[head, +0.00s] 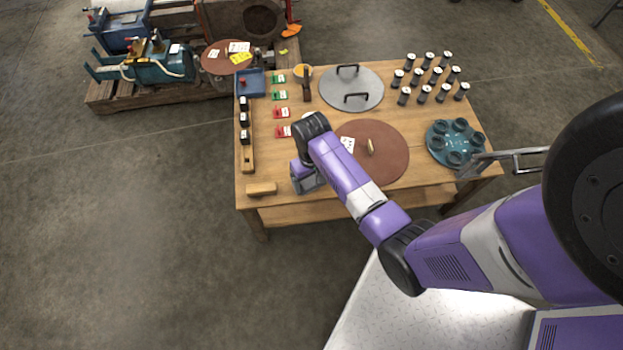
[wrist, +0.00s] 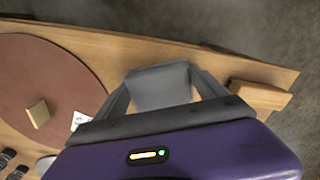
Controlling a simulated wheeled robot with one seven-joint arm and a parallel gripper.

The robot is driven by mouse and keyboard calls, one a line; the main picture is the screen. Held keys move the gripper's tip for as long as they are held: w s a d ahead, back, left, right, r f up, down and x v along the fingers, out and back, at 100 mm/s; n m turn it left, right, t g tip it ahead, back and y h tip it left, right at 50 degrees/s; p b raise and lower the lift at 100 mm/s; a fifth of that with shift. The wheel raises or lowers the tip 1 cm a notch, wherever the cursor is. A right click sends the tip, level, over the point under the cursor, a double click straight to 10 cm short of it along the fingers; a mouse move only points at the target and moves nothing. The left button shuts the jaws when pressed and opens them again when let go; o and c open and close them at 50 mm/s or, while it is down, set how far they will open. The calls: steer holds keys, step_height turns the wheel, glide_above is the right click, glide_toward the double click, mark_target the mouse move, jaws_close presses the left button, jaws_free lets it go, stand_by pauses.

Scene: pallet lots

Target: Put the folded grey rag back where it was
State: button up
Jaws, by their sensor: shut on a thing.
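The folded grey rag (wrist: 160,88) shows between the fingers of my gripper (wrist: 162,92) in the wrist view. It looks like a flat grey block, and the jaws are shut on it. In the head view my gripper (head: 306,184) is over the front left part of the wooden table (head: 300,214), near its front edge. There the rag is hard to tell apart from the grey fingers. I cannot tell whether the rag touches the tabletop.
A wooden block (head: 262,189) lies just left of my gripper at the table's front left corner. A brown disc (head: 392,165) with a small block on it is to the right. A wooden rack (head: 247,160) runs along the left edge. A teal holder (head: 456,143) stands at right.

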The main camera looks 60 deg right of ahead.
mark_target(311, 180)
steer(key=shift+f, duration=0.15)
steer(key=o, duration=1.4)
step_height(311, 180, up, 12)
steer(key=p, duration=0.3)
steer(key=s+a+n+t+h, duration=0.1)
steer(key=s+a+t, duration=0.3)
steer(key=a, duration=0.3)
steer(key=s+a+n+t, duration=0.2)
steer(key=s+a+t, duration=0.15)
steer(key=a, duration=0.35)
steer(key=s+a+r+n+t, duration=0.1)
steer(key=s+r+t, duration=0.1)
steer(key=r, duration=0.6)
steer(key=s+a+r+n+t, duration=0.1)
steer(key=s+a+r+t, duration=0.1)
steer(key=s+r, duration=0.3)
steer(key=s+a+r+n+t+y, duration=0.1)
steer(key=s+r+t, duration=0.2)
steer(key=r, duration=0.8)
steer(key=shift+s+a+r+t, duration=0.15)
steer(key=shift+s+a+t, duration=0.1)
steer(key=shift+s+a, duration=0.1)
